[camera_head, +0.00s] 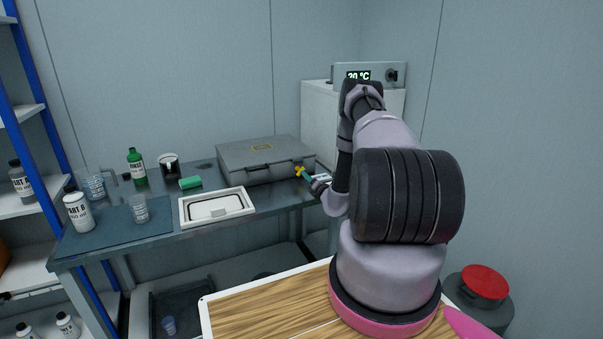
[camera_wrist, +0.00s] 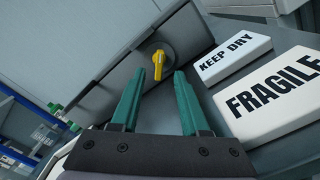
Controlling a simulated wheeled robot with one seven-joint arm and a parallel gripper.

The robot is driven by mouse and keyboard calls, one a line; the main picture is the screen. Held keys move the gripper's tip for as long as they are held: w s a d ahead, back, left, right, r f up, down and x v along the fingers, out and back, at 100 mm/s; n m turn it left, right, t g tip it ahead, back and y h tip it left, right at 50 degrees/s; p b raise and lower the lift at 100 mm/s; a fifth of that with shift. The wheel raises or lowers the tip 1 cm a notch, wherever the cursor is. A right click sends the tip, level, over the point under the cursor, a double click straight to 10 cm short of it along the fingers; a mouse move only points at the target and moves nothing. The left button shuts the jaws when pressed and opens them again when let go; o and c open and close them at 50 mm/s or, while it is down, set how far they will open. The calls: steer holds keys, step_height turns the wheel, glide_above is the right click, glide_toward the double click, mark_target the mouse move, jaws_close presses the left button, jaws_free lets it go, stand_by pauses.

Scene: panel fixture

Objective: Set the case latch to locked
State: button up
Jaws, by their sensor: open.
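The grey case (camera_head: 262,158) lies closed on the table towards its right end. Its yellow latch (camera_head: 299,171) is on the front face near the right corner. In the wrist view the yellow latch (camera_wrist: 158,66) is a knob on a dark round base, its handle nearly upright in the picture. My gripper (camera_head: 306,176) is close in front of the latch. Its green fingers (camera_wrist: 155,80) are open, one to each side of the latch in the picture, with nothing between them. I cannot tell the remaining distance, and no lock marking is readable.
White blocks marked KEEP DRY (camera_wrist: 232,60) and FRAGILE (camera_wrist: 270,98) lie right of the fingers in the wrist view. A white framed tray (camera_head: 217,206), a green block (camera_head: 190,183) and several bottles and cups stand left of the case. A white cabinet (camera_head: 318,110) stands behind.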

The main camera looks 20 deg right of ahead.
mark_target(301, 169)
steer(key=w, duration=0.6)
steer(key=shift+w+a, duration=0.15)
steer(key=shift+w, duration=0.15)
jaws_close()
